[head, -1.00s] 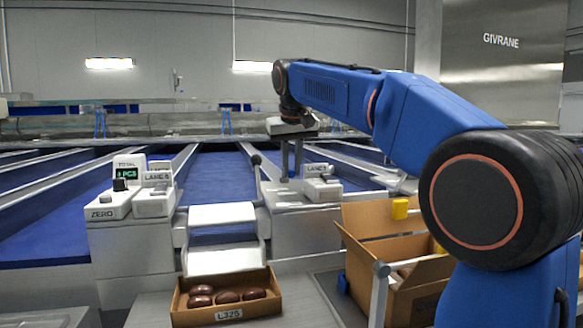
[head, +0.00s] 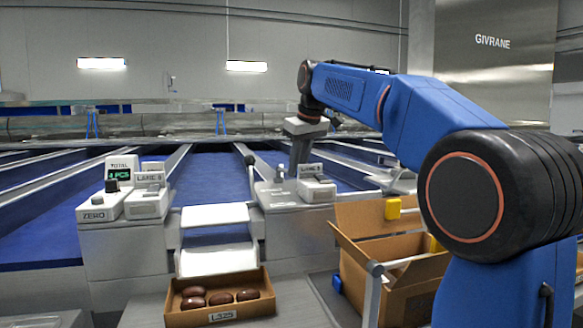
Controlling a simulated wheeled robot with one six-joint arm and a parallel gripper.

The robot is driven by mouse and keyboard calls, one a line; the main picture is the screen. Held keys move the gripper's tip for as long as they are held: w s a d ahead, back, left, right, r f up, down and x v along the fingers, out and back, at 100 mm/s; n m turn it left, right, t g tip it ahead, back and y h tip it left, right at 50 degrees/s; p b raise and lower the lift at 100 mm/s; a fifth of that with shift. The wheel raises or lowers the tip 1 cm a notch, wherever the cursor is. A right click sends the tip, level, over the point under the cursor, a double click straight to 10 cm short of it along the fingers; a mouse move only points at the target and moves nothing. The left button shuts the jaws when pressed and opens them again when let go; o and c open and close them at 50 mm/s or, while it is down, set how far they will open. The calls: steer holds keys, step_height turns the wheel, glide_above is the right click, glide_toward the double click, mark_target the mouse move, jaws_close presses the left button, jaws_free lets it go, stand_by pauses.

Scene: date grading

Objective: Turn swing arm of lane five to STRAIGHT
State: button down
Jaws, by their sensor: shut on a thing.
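My gripper (head: 298,170) points down over the grey deck plate at the head of the middle lane, just left of the lane box (head: 317,190), whose label looks like LANE 5. Its fingers look close together, shut on the swing arm, which they mostly hide. A small upright grey post (head: 279,173) shows just left of the fingers. I cannot make out any STRAIGHT marking or which way the swing arm points.
A lever with a black knob (head: 250,160) stands left of the gripper. A white chute (head: 215,215) leads down to a cardboard tray (head: 218,315) of dates. An open carton (head: 375,217) is at the right.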

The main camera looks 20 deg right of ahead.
steer(key=shift+w+d+n+y, duration=0.35)
steer(key=shift+d+n, duration=0.2)
steer(key=shift+n, duration=0.25)
steer(key=shift+w+d+n+y, duration=0.3)
steer(key=shift+d+n, duration=0.25)
steer(key=shift+n, duration=0.25)
steer(key=c, duration=1.6)
jaws_free()
steer(key=shift+w, duration=0.1)
steer(key=v, duration=1.2)
steer(key=shift+w, duration=0.15)
